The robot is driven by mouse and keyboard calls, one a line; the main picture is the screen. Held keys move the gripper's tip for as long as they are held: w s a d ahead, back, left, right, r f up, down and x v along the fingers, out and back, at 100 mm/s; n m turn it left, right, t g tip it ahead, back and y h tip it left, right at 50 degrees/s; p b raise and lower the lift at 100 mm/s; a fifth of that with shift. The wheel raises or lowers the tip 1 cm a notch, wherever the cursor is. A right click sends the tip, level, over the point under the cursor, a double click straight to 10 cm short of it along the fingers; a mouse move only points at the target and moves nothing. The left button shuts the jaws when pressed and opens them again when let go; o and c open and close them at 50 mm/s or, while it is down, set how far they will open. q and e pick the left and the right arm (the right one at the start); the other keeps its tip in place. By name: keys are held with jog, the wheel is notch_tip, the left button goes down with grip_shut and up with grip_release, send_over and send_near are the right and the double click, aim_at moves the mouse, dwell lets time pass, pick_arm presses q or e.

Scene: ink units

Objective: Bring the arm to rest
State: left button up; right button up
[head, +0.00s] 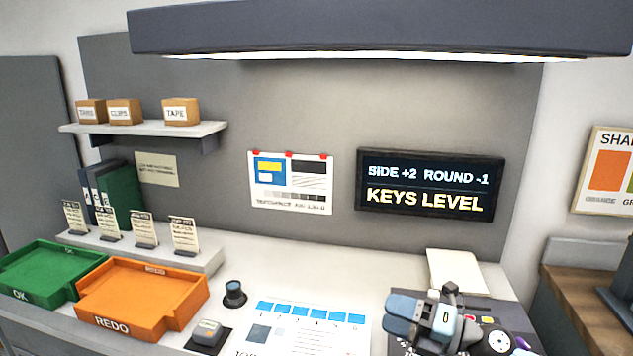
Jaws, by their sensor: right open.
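My right gripper (401,316) is at the lower right of the head view, with its blue-grey fingers pointing left. It is open, and I see nothing held between the fingers. It is over a dark panel (492,306) on the desk and hides part of it. My right arm comes in from the lower right, and the bottom edge of the picture cuts it off. My left gripper is not in view.
A green OK tray (38,262) and an orange REDO tray (142,278) stand at the left. A dark round object (234,293), a small grey-topped device (207,333) and a printed sheet (308,325) lie mid-desk. A screen (430,186) reads "KEYS LEVEL".

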jog(key=s+d+f+m+t+h, duration=0.3)
jog(key=s+d+f+m+h, duration=0.25)
jog(key=m+h, duration=0.6)
jog(key=s+d+f+m+t+h, duration=0.3)
jog(key=s+d+f+m+h, duration=0.25)
jog(key=m, duration=1.15)
jog(key=s+f+m+g, duration=0.1)
jog(key=s+f+g, duration=0.25)
jog(key=s, duration=0.35)
jog(key=s+d+f+m+g, duration=0.1)
jog(key=s+f+m+g, duration=0.1)
jog(key=s+g, duration=0.3)
jog(key=s+f+m+g, duration=0.1)
jog(key=s+f+g, duration=0.2)
jog(key=s, duration=0.5)
jog(key=w+a+f+t+y+p, duration=0.3)
jog(key=w+a+t+p, duration=0.3)
jog(key=t+p, duration=0.2)
jog(key=shift+a+f+n+p, duration=0.25)
jog(key=shift+n+p, duration=0.1)
jog(key=shift+p, duration=0.75)
jog(key=shift+w, duration=0.1)
